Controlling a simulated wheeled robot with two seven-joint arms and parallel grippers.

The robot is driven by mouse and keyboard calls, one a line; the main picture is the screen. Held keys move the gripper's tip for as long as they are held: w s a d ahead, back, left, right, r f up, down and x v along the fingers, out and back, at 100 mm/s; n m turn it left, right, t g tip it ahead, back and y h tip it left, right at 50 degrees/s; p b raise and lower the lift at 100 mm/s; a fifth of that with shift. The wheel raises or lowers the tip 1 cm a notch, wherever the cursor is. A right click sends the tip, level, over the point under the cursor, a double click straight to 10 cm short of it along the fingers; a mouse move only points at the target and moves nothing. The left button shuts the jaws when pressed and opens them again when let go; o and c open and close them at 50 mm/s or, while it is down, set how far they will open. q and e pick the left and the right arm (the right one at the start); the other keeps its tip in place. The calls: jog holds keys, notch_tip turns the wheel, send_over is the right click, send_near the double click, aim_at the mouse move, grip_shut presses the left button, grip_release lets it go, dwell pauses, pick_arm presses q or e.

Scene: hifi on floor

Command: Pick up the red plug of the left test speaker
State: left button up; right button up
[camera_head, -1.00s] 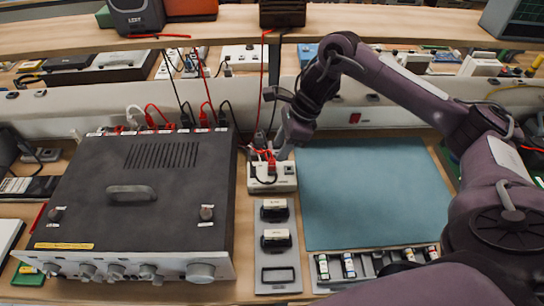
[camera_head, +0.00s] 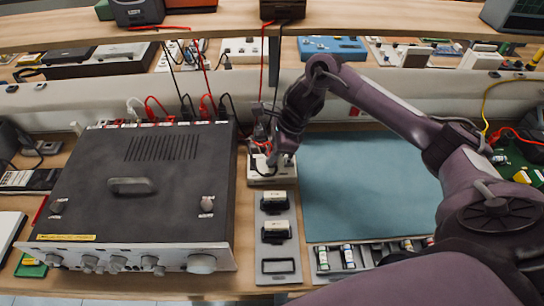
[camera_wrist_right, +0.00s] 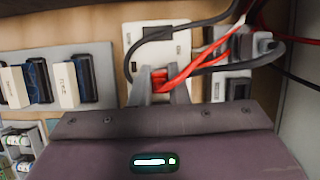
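A small white socket box (camera_head: 284,178) stands right of the large black amplifier (camera_head: 150,175); it also shows in the right wrist view (camera_wrist_right: 172,50). My right gripper (camera_head: 270,158) is low over this box. In the right wrist view, its fingers (camera_wrist_right: 160,88) sit close on both sides of a red plug (camera_wrist_right: 159,76) with a red cable running off to the upper right. Whether the plug is still seated cannot be told. A grey box (camera_head: 138,11) on the shelf looks like the left test speaker. My left gripper is out of view.
Black and red cables hang close around my right gripper. A grey plate (camera_head: 277,249) with black and white modules lies in front of the socket box. A blue-green mat (camera_head: 365,185) to the right is clear. A wooden shelf (camera_head: 400,22) crosses above.

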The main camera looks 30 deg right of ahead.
grip_shut()
jog(key=shift+r, duration=0.1)
